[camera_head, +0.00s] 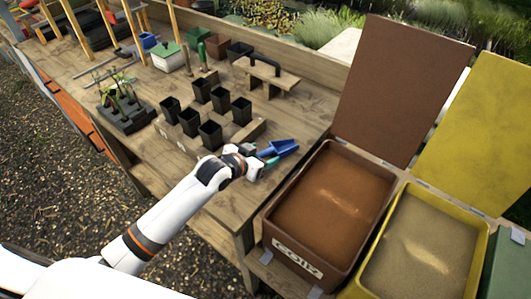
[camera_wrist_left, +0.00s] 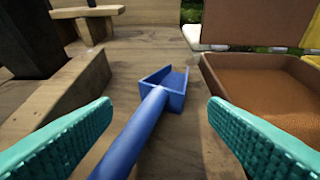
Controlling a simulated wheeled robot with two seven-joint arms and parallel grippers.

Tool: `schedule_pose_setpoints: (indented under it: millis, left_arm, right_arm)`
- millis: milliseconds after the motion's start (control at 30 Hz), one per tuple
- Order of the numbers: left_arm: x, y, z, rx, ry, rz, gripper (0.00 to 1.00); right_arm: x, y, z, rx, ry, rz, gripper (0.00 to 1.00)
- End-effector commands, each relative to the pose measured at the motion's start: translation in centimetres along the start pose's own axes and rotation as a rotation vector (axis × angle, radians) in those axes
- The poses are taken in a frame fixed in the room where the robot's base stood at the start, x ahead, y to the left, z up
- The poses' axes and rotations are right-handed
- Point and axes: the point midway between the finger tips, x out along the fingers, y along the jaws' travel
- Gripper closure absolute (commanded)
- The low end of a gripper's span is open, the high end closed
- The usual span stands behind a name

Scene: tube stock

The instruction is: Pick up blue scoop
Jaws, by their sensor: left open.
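The blue scoop (camera_head: 281,147) lies on the wooden bench, left of the brown bin. In the left wrist view the scoop (camera_wrist_left: 150,112) points away from me, its square pan at the far end and its handle running toward the bottom edge. My left gripper (camera_head: 266,162) is at the handle end of the scoop. In the left wrist view its two teal fingers (camera_wrist_left: 160,135) are open, with the handle between them and a visible gap on both sides. The end of the handle is cut off by the frame. My right gripper is not seen.
A brown bin (camera_head: 327,267) with brown fill and a raised lid stands on the right, beside a yellow bin (camera_head: 470,262). A wooden holder (camera_head: 246,133) with several black pots is left of the scoop. A wooden stand with a dark handle (camera_head: 265,78) is behind.

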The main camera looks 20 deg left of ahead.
Motion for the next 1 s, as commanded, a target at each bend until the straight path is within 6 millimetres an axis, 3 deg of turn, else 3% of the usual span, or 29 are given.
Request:
schedule_pose_setpoints:
  millis: [300, 567, 900, 1000]
  left_arm:
    - [3.6, 0.1, -0.3, 0.000, -0.001, 0.000, 0.32]
    - [3.8, 0.1, -0.4, 0.000, -0.001, 0.000, 0.32]
    - [3.8, 0.1, -0.5, 0.000, 0.001, 0.000, 0.84]
    - [3.8, 0.1, -0.5, 0.000, 0.001, 0.000, 0.86]
  right_arm:
    - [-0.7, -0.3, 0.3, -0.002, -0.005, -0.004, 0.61]
    - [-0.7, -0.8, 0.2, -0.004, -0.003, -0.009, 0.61]
    - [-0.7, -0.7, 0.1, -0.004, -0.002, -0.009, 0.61]
    - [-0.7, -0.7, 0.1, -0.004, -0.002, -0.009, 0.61]
